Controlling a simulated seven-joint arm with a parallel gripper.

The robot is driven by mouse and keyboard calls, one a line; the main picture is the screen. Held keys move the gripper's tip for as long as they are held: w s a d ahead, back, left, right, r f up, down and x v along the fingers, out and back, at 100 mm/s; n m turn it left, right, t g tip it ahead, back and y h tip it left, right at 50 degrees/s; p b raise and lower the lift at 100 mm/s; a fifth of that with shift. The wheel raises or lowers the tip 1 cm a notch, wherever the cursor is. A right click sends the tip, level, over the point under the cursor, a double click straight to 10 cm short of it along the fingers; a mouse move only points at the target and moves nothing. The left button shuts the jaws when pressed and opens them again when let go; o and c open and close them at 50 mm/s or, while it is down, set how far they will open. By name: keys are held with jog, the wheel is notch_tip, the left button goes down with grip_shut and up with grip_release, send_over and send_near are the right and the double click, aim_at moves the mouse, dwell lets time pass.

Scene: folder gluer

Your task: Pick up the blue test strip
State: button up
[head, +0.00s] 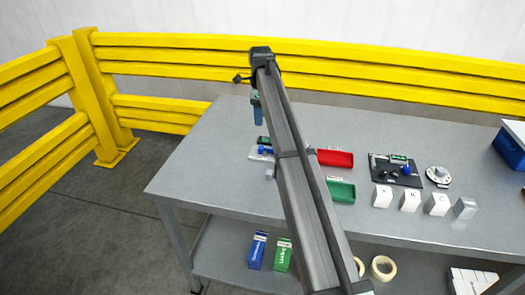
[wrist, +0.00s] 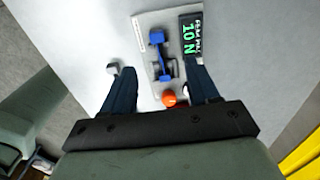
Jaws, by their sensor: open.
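No plain loose blue strip can be told apart. A small blue piece (wrist: 157,40) with wider ends lies on a pale plate (wrist: 143,22) beside a dark display (wrist: 191,38) reading 10 N. I cannot tell whether this piece is the test strip. In the head view the blue piece (head: 265,151) is small, left of my arm. My gripper (wrist: 161,69) is open with nothing held. Its dark blue fingers appear on either side of the plate's near part. In the head view my gripper (head: 257,116) hangs above the table, apart from it.
A black board (head: 397,178) and several white blocks (head: 410,199) stand farther right. The table's left part (head: 190,172) is clear. A yellow barrier (head: 170,55) runs behind.

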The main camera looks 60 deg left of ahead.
send_over(260, 147)
jog(key=f, duration=0.8)
jog(key=shift+w+a+f, duration=0.1)
jog(key=shift+w+f, duration=0.15)
jog(key=f, duration=0.4)
jog(key=shift+s, duration=0.3)
jog(key=shift+f, duration=0.55)
grip_shut()
